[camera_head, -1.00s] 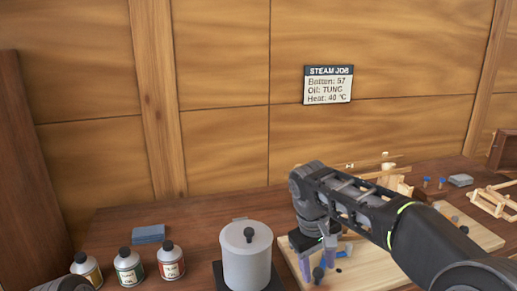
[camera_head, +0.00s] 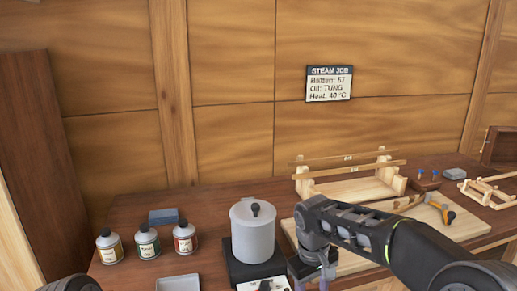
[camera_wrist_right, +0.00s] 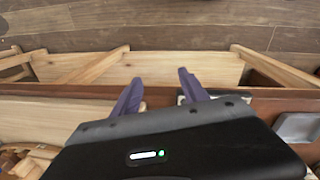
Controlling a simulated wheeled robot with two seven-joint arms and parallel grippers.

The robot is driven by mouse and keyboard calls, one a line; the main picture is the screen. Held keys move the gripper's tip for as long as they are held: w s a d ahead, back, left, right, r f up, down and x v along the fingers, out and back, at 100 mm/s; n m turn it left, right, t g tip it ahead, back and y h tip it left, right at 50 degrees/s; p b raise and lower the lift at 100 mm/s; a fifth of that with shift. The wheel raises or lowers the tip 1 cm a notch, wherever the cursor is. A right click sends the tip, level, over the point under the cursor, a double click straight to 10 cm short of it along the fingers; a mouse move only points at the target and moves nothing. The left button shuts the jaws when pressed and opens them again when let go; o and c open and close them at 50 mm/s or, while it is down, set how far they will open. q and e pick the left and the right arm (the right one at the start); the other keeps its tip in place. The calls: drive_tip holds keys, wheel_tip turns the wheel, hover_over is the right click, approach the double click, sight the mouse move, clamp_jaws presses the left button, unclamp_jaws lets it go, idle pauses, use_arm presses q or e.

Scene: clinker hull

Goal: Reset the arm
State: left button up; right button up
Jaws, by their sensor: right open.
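My right arm reaches in from the lower right in the head view. Its gripper (camera_head: 312,280) points down at the front of the bench, right of the grey lidded pot (camera_head: 253,236), and is partly cut off by the lower edge. In the right wrist view the purple fingers (camera_wrist_right: 160,82) are spread apart with nothing between them. Wooden framing and a plank floor show beyond them. Only a dark piece of my left arm shows at the bottom left; its gripper is out of view.
Three cans (camera_head: 147,244) and a blue-grey block (camera_head: 163,216) stand left of the pot. A pale board (camera_head: 358,262) lies under my right arm, with a wooden rack (camera_head: 350,187) behind it. A sign (camera_head: 329,84) hangs on the panelled wall.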

drive_tip(key=s+a+f+m+y, duration=0.15)
drive_tip(key=s+f, duration=0.25)
drive_tip(key=f, duration=0.4)
drive_tip(key=s+a+f+g+y, duration=0.15)
drive_tip(key=s+f, duration=0.25)
drive_tip(key=f, duration=0.5)
drive_tip(key=s+a+f+m+t+y, duration=0.1)
drive_tip(key=s+a+f, duration=0.25)
drive_tip(key=f, duration=0.45)
drive_tip(key=s+f+m, duration=0.2)
drive_tip(key=s+f, duration=0.1)
drive_tip(key=s, duration=0.5)
drive_tip(key=s+f+m+y, duration=0.1)
drive_tip(key=s+f, duration=0.3)
drive_tip(key=s, duration=0.4)
drive_tip(key=shift+d+f+m, duration=0.25)
drive_tip(key=shift+f+m, duration=0.05)
drive_tip(key=shift+m, duration=0.45)
drive_tip(key=shift+s+d, duration=0.1)
